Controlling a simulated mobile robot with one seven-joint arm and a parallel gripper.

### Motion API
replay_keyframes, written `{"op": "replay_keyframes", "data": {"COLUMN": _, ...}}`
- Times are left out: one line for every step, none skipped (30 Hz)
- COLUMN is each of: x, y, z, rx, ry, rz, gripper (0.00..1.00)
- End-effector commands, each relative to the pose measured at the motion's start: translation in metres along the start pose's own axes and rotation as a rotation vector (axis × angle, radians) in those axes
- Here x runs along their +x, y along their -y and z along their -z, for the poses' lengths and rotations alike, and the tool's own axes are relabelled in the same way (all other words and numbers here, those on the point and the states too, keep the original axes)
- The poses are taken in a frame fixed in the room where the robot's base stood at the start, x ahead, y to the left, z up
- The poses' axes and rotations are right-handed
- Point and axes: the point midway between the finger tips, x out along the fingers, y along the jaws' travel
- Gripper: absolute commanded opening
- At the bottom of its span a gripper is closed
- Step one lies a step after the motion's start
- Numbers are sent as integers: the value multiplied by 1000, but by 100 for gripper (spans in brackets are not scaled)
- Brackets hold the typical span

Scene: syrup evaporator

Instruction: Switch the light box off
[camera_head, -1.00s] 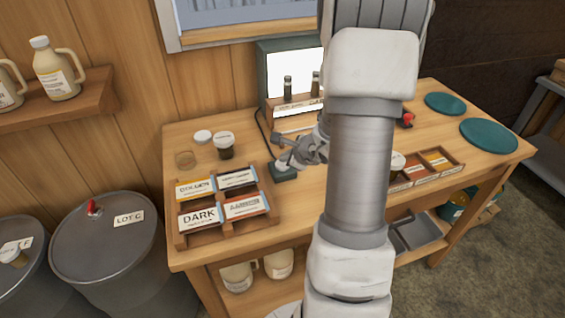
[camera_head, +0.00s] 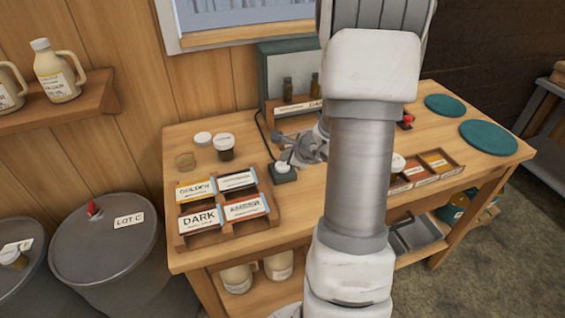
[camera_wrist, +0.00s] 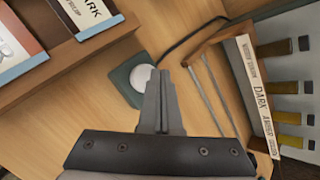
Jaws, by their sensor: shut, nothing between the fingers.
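The light box (camera_head: 275,75) stands at the back of the table against the wall, and its panel is grey and unlit. Its switch, a small green block with a round white button (camera_head: 283,172), sits on the table in front, with a dark cable leading to the box. The switch also shows in the wrist view (camera_wrist: 135,78), just beyond the fingertips. My gripper (camera_wrist: 161,72) is shut and empty, its tips beside the white button and overlapping its edge in the picture. I cannot tell whether they touch it. In the head view my gripper (camera_head: 300,148) is partly hidden by my arm.
A wooden rack with sample vials (camera_head: 293,106) stands before the light box. A label-card tray (camera_head: 225,232) lies left of the switch. A jar (camera_head: 224,150) stands behind that tray. Teal round mats (camera_head: 488,136) lie at the right.

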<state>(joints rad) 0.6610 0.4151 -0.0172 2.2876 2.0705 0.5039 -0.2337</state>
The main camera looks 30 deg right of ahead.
Motion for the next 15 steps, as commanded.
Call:
{"op": "replay_keyframes", "data": {"x": -1, "y": 0, "z": -1, "rx": 0, "ry": 0, "rz": 0, "gripper": 0}}
{"op": "replay_keyframes", "data": {"x": 0, "y": 0, "z": 0, "rx": 0, "ry": 0, "rz": 0, "gripper": 0}}
{"op": "replay_keyframes", "data": {"x": 0, "y": 0, "z": 0, "rx": 0, "ry": 0, "rz": 0, "gripper": 0}}
{"op": "replay_keyframes", "data": {"x": 0, "y": 0, "z": 0, "rx": 0, "ry": 0, "rz": 0, "gripper": 0}}
{"op": "replay_keyframes", "data": {"x": 0, "y": 0, "z": 0, "rx": 0, "ry": 0, "rz": 0, "gripper": 0}}
{"op": "replay_keyframes", "data": {"x": 0, "y": 0, "z": 0, "rx": 0, "ry": 0, "rz": 0, "gripper": 0}}
{"op": "replay_keyframes", "data": {"x": 0, "y": 0, "z": 0, "rx": 0, "ry": 0, "rz": 0, "gripper": 0}}
{"op": "replay_keyframes", "data": {"x": -1, "y": 1, "z": -1, "rx": 0, "ry": 1, "rz": 0, "gripper": 0}}
{"op": "replay_keyframes", "data": {"x": -2, "y": 2, "z": -2, "rx": 0, "ry": 1, "rz": 0, "gripper": 0}}
{"op": "replay_keyframes", "data": {"x": -4, "y": 3, "z": -3, "rx": 0, "ry": 1, "rz": 1, "gripper": 0}}
{"op": "replay_keyframes", "data": {"x": -6, "y": 5, "z": -5, "rx": 0, "ry": 1, "rz": 1, "gripper": 0}}
{"op": "replay_keyframes", "data": {"x": -9, "y": 7, "z": -7, "rx": 0, "ry": 1, "rz": 1, "gripper": 0}}
{"op": "replay_keyframes", "data": {"x": -12, "y": 9, "z": -9, "rx": -1, "ry": 1, "rz": 1, "gripper": 0}}
{"op": "replay_keyframes", "data": {"x": -14, "y": 10, "z": -11, "rx": -2, "ry": 1, "rz": 1, "gripper": 0}}
{"op": "replay_keyframes", "data": {"x": -17, "y": 13, "z": -13, "rx": -2, "ry": 1, "rz": 1, "gripper": 0}}
